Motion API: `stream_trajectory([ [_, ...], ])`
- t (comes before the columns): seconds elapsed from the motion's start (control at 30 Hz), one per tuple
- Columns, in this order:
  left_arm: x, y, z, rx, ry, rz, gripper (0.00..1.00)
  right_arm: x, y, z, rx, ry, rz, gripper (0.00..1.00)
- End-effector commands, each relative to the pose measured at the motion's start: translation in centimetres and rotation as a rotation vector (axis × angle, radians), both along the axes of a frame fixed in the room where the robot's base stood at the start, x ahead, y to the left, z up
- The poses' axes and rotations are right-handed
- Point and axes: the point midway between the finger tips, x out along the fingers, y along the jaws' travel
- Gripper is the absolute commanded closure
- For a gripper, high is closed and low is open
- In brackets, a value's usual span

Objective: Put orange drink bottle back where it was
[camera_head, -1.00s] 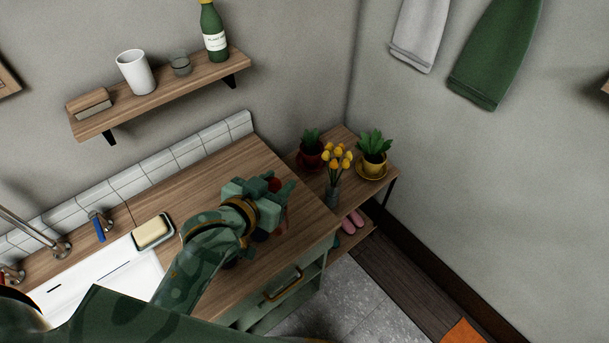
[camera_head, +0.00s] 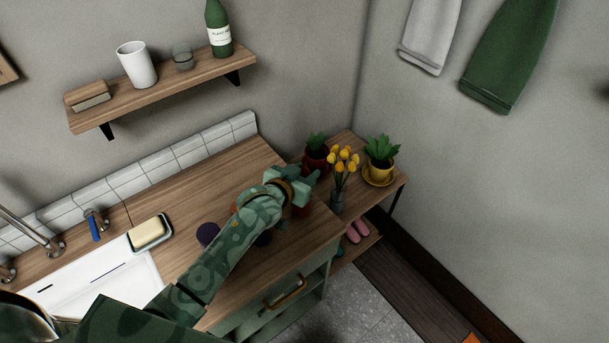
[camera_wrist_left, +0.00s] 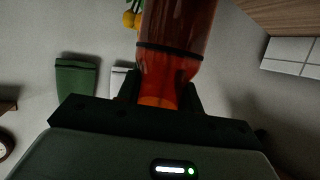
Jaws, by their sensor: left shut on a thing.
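The orange drink bottle (camera_wrist_left: 178,35) shows large in the left wrist view, a translucent orange-red body with a dark band. My left gripper (camera_wrist_left: 167,100) is shut on it at its narrower end. In the head view my left gripper (camera_head: 308,180) is over the right end of the wooden counter (camera_head: 225,190), near the plant side table. I cannot tell whether the bottle touches the counter. My right gripper is not in view.
A purple round-topped item (camera_head: 208,234) and a dark item (camera_head: 264,238), partly hidden by my arm, stand on the counter. The side table (camera_head: 349,138) holds a red potted plant (camera_head: 316,154), yellow tulips (camera_head: 341,163) and a yellow potted plant (camera_head: 381,158). A soap dish (camera_head: 150,232) is by the sink.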

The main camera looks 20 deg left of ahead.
Motion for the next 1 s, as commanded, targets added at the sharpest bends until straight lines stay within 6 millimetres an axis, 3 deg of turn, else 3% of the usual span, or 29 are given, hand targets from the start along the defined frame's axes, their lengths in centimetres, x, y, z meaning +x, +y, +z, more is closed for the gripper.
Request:
stream_trajectory([
  [0.4, 0.0, 0.0, -0.6, -0.002, -0.004, -0.001, 1.00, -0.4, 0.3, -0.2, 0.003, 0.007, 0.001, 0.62],
  [0.43, 0.0, 0.0, -0.6, -0.001, -0.002, 0.000, 0.56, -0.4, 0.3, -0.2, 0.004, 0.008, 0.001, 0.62],
  [0.5, 0.0, 0.0, -0.6, -0.001, -0.002, 0.000, 0.42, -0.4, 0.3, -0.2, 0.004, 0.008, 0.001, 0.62],
  [0.83, -0.1, 0.0, -0.2, 0.001, -0.001, 0.000, 0.42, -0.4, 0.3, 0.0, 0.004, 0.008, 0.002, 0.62],
  [1.0, -2.8, 0.7, 1.1, 0.001, -0.001, 0.000, 0.42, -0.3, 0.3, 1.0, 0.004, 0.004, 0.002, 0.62],
])
